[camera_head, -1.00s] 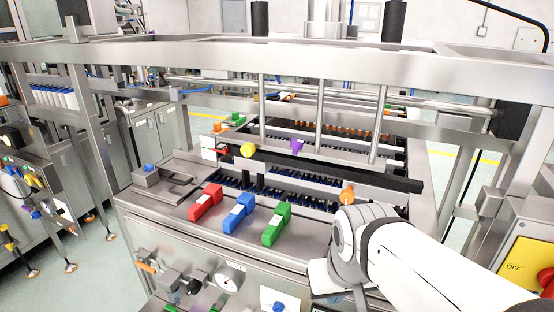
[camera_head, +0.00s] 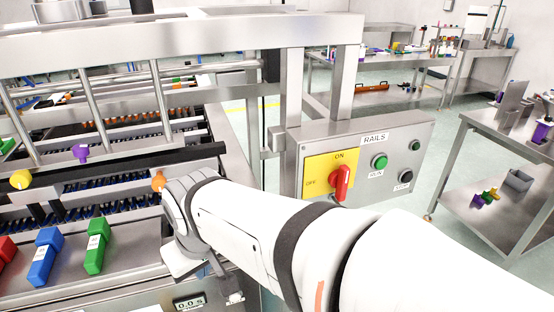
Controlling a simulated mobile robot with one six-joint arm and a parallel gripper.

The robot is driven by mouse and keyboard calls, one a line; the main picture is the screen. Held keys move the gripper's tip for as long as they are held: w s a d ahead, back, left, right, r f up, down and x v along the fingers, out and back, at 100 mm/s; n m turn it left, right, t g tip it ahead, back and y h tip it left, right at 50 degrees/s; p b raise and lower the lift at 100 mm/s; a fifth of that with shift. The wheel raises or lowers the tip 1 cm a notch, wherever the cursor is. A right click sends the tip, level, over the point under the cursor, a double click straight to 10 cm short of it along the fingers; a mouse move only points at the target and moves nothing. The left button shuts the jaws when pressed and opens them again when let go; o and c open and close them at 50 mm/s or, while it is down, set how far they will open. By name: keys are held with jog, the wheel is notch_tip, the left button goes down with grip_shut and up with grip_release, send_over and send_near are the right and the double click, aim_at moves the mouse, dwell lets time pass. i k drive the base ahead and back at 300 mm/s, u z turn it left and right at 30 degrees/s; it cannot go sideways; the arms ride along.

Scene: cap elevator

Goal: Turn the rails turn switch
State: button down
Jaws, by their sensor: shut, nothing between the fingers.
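The rails turn switch (camera_head: 341,184) is a red knob on a yellow plate (camera_head: 316,172) marked ON at the top and OFF at the left. It sits on a grey control box labelled RAILS (camera_head: 375,138), right of centre. I cannot tell for sure which mark the knob points to. My arm reaches in from the lower right, below the box, and its end is at the left over the machine's front. My gripper (camera_head: 204,266) is partly hidden under the wrist, well left of the switch and apart from it. It is shut and empty.
Green RUN (camera_head: 379,162) and dark STOP (camera_head: 404,177) buttons sit right of the switch. Blue (camera_head: 44,257) and green (camera_head: 97,246) blocks lie on the machine's front. A metal table (camera_head: 510,130) stands at the right.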

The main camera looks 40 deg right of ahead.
aim_at(338, 179)
jog(key=z, duration=1.5)
jog(key=k, duration=0.35)
jog(key=z, duration=0.15)
jog(key=i, duration=0.4)
jog(key=z, duration=0.75)
jog(key=k, duration=0.7)
jog(key=u, duration=0.45)
